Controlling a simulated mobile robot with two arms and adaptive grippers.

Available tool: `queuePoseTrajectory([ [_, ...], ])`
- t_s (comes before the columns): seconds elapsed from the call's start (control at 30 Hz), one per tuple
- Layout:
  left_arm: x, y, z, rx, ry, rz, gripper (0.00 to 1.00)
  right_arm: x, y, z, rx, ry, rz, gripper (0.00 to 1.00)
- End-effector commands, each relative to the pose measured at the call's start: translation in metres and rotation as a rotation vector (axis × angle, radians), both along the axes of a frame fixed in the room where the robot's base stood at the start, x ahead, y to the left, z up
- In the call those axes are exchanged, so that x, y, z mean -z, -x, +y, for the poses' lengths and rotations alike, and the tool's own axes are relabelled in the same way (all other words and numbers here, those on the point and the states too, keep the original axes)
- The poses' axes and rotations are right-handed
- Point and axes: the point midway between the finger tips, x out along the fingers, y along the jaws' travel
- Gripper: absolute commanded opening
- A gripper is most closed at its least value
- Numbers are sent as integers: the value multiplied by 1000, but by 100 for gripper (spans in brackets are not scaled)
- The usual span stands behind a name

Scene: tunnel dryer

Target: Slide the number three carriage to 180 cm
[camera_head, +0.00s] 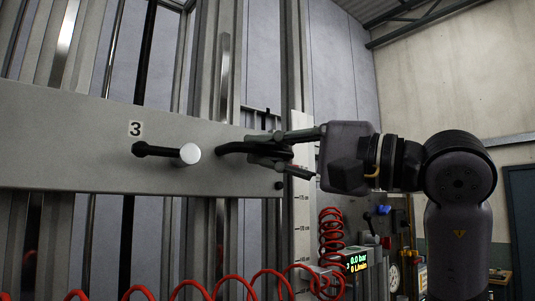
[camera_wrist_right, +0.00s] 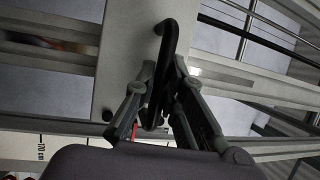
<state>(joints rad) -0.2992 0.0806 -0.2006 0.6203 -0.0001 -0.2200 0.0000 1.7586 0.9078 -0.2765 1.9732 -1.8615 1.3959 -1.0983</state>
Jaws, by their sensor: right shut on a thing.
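The number three carriage (camera_head: 70,150) is a wide grey plate marked "3", running across the vertical rails in the head view. A black bar handle (camera_head: 235,147) stands out at its right end; it also shows in the right wrist view (camera_wrist_right: 167,45). My right gripper (camera_head: 268,150) is shut on this handle, its fingers on either side of it in the wrist view (camera_wrist_right: 160,105). A white scale (camera_head: 302,215) stands upright beside the carriage's right end; its mark "170 cm" is readable in the wrist view. A small red piece shows by the fingers. My left gripper is not in view.
A coiled red hose (camera_head: 265,275) runs below. A display (camera_head: 356,261) reads 0.0 bar and 0 L/min, near a gauge (camera_head: 393,277).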

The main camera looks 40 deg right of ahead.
Motion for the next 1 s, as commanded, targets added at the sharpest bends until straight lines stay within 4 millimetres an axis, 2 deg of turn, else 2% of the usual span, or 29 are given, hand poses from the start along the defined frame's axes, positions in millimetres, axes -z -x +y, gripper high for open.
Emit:
queuePoseTrajectory([
  [0.23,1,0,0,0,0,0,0,0,0,-1,4,-2,-5,0],
  [0.27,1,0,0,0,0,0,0,0,0,-1,4,-2,-4,12],
  [0.57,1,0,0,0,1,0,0,1,0,-1,2,-1,-1,31],
  [0.87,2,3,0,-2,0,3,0,2,1,-1,2,0,0,31],
  [1.0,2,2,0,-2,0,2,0,3,12,-8,3,-1,-2,31],
])
